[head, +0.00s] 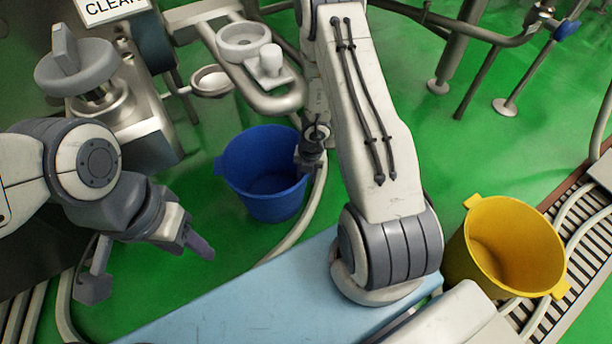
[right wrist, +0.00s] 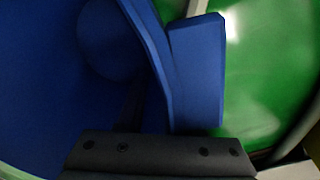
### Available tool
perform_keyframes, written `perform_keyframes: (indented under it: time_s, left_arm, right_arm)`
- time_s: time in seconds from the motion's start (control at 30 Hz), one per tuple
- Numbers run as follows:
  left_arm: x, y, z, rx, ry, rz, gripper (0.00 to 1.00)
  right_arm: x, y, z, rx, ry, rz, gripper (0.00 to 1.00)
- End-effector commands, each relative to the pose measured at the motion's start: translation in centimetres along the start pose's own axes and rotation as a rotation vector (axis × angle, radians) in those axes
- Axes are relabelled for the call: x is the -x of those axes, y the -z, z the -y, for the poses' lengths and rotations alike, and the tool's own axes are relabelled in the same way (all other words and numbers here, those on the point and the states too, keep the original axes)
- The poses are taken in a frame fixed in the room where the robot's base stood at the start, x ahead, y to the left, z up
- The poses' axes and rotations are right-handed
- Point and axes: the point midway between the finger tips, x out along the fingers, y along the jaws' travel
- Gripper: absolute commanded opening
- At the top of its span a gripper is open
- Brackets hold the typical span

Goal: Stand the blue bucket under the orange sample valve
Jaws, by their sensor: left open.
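The blue bucket (head: 262,178) stands upright, open at the top, left of centre in the head view; I cannot tell whether its base touches the floor. My right gripper (head: 311,160) is at the right side of its rim, by the handle tab. In the right wrist view the bucket's tab (right wrist: 196,75) and rim run down to the dark gripper (right wrist: 160,155). Whether the fingers are closed on the rim is hidden. My left gripper (head: 147,264) is open and empty, left of and nearer than the bucket. No orange valve shows.
A yellow bucket (head: 510,250) stands at the right beside a floor grating (head: 590,240). A pale blue surface (head: 235,300) lies in front. Metal machinery with a looped rail (head: 285,103) is above the blue bucket. Pipes run along the green floor (head: 440,150).

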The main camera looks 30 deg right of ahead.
Motion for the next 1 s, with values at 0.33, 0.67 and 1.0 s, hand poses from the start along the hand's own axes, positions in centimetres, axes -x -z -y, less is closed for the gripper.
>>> perform_keyframes:
  time_s: [0.33,0.67,1.0]
  left_arm:
    - [1.5,0.1,-0.1,0.000,0.000,0.000,0.50]
    - [5.9,0.3,-0.4,0.000,0.000,0.000,0.50]
    - [7.0,0.4,-0.5,0.000,0.000,0.000,0.50]
  right_arm:
    - [1.6,0.0,-0.1,0.000,0.000,0.000,0.35]
    - [6.5,0.0,-0.1,-0.001,0.000,0.000,0.35]
    - [7.8,0.0,0.0,0.000,0.000,0.000,0.35]
